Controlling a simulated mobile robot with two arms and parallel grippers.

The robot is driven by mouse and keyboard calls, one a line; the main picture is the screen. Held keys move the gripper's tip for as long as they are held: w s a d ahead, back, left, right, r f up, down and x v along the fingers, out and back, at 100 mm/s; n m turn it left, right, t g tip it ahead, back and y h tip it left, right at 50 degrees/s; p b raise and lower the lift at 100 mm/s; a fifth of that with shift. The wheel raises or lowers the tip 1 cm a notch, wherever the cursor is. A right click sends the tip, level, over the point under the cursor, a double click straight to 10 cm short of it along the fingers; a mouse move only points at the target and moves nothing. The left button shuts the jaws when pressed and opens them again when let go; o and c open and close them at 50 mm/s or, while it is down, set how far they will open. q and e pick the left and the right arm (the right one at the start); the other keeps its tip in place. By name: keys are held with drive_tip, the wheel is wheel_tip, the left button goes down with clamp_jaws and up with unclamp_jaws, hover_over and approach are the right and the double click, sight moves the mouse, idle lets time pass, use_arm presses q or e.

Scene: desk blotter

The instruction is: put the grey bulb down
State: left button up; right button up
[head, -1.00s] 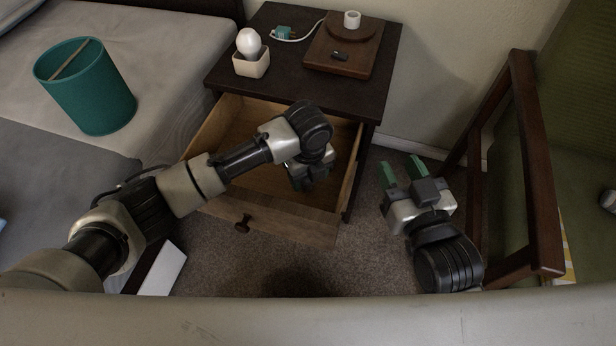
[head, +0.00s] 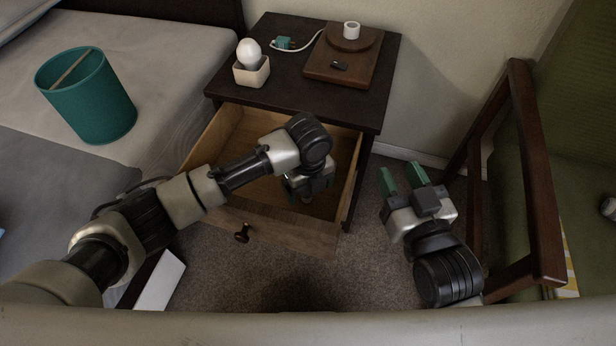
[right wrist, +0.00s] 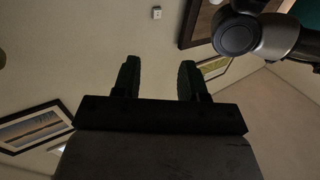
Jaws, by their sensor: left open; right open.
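My left gripper (head: 309,194) is open, pointing down inside the open drawer (head: 225,147) of the dark nightstand. Its green fingertips stand apart. A small, dull rounded thing shows between them; it may be the grey bulb, but my gripper hides most of it and I cannot tell whether it touches the drawer floor. A white bulb (head: 249,52) sits upright in a square cream cup (head: 252,73) on the nightstand top. My right gripper (head: 403,176) is open and empty, right of the drawer; its green fingers also show in the right wrist view (right wrist: 158,82).
A teal bin (head: 88,100) stands at left on the bed. A wooden chair frame (head: 535,170) is close on the right.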

use_arm(q)
wheel_tip(320, 180, up, 6)
drive_tip(key=shift+r+p, duration=0.1)
drive_tip(key=shift+p, duration=1.15)
wheel_tip(320, 180, up, 6)
drive_tip(key=shift+p, duration=1)
use_arm(e)
drive_tip(key=s+d+f+g+h, duration=0.3)
drive_tip(key=s+d+f+g, duration=0.1)
drive_tip(key=s+f+g, duration=0.5)
drive_tip(key=f+g, duration=0.1)
drive_tip(key=g, duration=0.1)
drive_tip(key=shift+s+d+m+g, duration=0.3)
drive_tip(key=shift+s+g, duration=0.1)
